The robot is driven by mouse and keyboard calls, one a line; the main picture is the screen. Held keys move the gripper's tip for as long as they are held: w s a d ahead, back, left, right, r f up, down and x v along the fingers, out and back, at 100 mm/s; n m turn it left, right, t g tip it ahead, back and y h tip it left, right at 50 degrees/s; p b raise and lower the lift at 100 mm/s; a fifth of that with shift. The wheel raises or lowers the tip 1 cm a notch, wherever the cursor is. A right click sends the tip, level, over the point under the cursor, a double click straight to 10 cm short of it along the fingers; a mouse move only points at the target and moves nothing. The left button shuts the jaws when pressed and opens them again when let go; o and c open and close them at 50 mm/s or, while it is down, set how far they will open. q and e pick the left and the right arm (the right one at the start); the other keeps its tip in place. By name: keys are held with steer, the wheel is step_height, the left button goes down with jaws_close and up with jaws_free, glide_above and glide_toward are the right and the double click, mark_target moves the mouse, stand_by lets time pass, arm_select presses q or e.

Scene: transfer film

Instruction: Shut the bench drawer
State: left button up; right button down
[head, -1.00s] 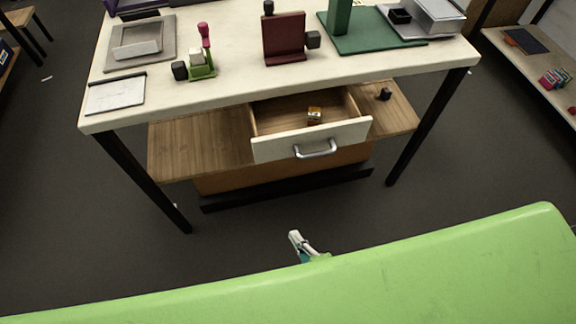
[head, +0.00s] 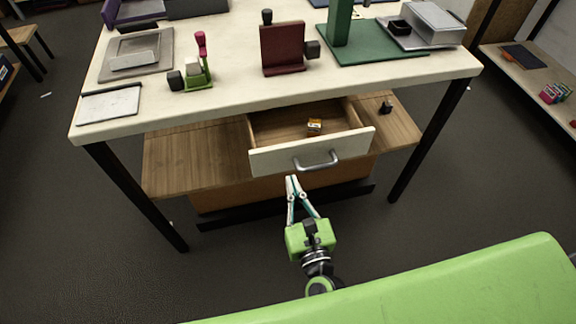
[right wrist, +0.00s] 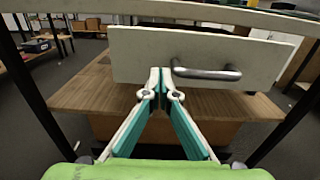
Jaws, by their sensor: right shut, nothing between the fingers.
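The bench drawer (head: 275,160) stands open under the white bench top, with a cream front and a grey bar handle (head: 317,164). A small orange and white item (head: 314,124) lies inside it. My right gripper (head: 291,181) is shut and empty, its fingertips just in front of and below the drawer front, left of the handle. In the right wrist view the drawer front (right wrist: 140,50) fills the upper middle, and the shut fingertips (right wrist: 160,72) point at it beside the handle (right wrist: 206,73). Contact cannot be told. My left gripper is not in view.
The bench top (head: 230,98) bears a maroon stand (head: 282,48), a green press base (head: 370,50), a grey tray (head: 137,55) and a white tablet (head: 110,103). A wooden shelf (head: 190,160) lies beside the drawer. Dark bench legs (head: 430,140) stand at both sides. The floor in front is clear.

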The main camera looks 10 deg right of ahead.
mark_target(285, 161)
steer(key=w, duration=0.5)
steer(key=shift+a+p, duration=0.1)
steer(key=shift+p, duration=0.3)
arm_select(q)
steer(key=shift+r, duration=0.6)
